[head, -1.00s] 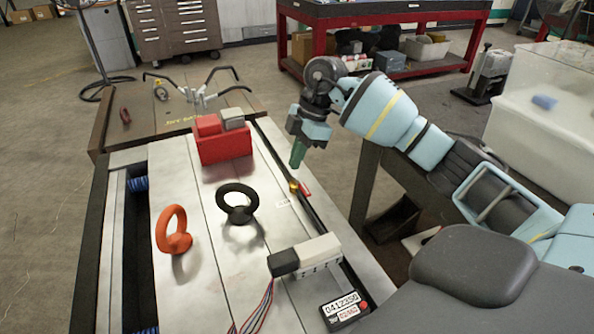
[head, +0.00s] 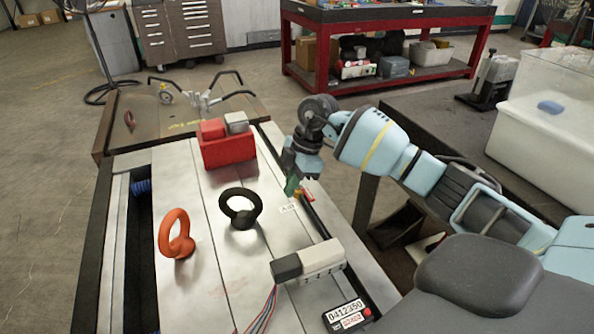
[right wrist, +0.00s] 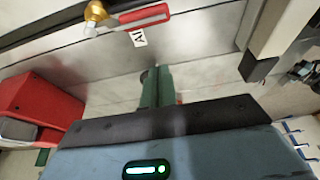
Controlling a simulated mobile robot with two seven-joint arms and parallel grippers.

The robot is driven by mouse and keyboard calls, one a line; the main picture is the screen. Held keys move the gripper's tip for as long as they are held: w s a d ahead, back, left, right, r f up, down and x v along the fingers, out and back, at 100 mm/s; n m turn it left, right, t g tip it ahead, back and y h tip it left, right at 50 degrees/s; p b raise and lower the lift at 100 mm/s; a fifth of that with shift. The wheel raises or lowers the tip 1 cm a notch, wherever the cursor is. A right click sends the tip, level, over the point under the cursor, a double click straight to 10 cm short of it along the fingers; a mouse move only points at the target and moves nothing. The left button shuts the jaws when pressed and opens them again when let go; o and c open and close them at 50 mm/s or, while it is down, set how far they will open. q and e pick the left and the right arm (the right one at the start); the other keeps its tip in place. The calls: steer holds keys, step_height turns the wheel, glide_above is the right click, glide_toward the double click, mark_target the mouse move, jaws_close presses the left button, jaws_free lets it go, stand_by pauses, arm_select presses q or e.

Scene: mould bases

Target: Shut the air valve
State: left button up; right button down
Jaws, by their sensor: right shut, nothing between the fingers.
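The air valve is a small brass fitting (right wrist: 95,14) with a red lever handle (right wrist: 145,15), at the right edge of the metal bench; in the head view its red lever (head: 308,195) shows beside my right gripper. In the right wrist view the lever points right from the brass body. My right gripper (head: 291,187) is shut and empty, its green fingertips close beside the valve. In the right wrist view the shut fingers (right wrist: 155,82) appear below the lever, with a visible gap; contact cannot be seen there. My left gripper is out of view.
A small white label (head: 287,207) lies by the valve. A red block (head: 226,152), a black ring (head: 240,208) and an orange ring (head: 177,236) are on the bench. A grey-white box (head: 308,262) and a counter (head: 346,315) stand nearer. A dark table (head: 440,115) is at right.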

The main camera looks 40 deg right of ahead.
mark_target(308, 194)
steer(key=x, duration=0.3)
steer(key=shift+f, duration=0.2)
steer(key=d, duration=0.2)
steer(key=shift+s+d+r, duration=0.25)
steer(key=shift+s+d, duration=0.05)
steer(key=shift+d, duration=0.05)
steer(key=shift+s+d, duration=0.2)
steer(key=shift+d, duration=0.45)
steer(key=shift+d, duration=0.15)
